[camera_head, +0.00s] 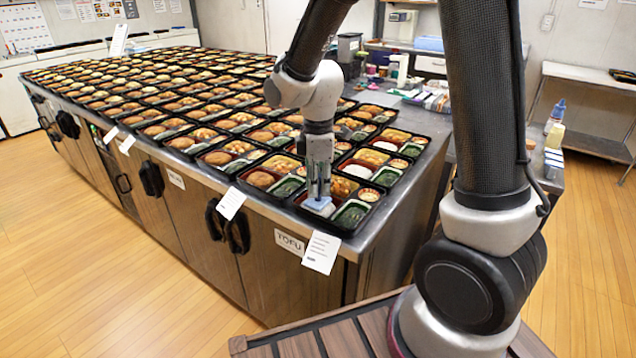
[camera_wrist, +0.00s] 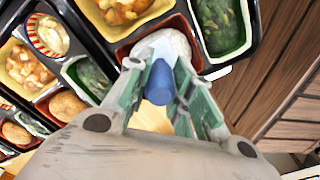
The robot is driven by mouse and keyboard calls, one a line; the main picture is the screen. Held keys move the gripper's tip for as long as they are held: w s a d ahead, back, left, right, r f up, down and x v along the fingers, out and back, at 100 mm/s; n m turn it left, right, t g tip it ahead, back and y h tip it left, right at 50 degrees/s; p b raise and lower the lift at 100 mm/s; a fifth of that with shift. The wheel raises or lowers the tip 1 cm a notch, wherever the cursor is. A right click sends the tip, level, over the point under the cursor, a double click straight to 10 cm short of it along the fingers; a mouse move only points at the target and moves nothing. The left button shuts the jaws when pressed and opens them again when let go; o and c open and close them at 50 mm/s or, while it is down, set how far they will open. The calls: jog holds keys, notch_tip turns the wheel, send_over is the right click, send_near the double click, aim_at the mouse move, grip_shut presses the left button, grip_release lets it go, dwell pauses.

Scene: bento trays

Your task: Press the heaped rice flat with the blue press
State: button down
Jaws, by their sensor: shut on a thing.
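The blue press has a blue handle (camera_wrist: 160,84) and a pale plate (camera_wrist: 152,50); in the head view the plate (camera_head: 318,204) shows low over the front corner tray. My gripper (camera_head: 318,190) is shut on the blue handle, with a finger on each side of it in the wrist view (camera_wrist: 160,90). White rice (camera_wrist: 175,42) lies in a red compartment (camera_wrist: 124,50) of the black tray (camera_head: 349,232). The plate is over the rice and hides part of it; I cannot tell whether they touch.
Green vegetables (camera_head: 351,214) fill the compartment to the right of the rice. Many more filled trays (camera_head: 170,95) cover the steel counter (camera_head: 400,205) behind and to the left. A paper label (camera_head: 321,252) hangs at the counter's front edge. The wooden floor in front is clear.

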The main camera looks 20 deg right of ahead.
jog(key=shift+r, duration=4)
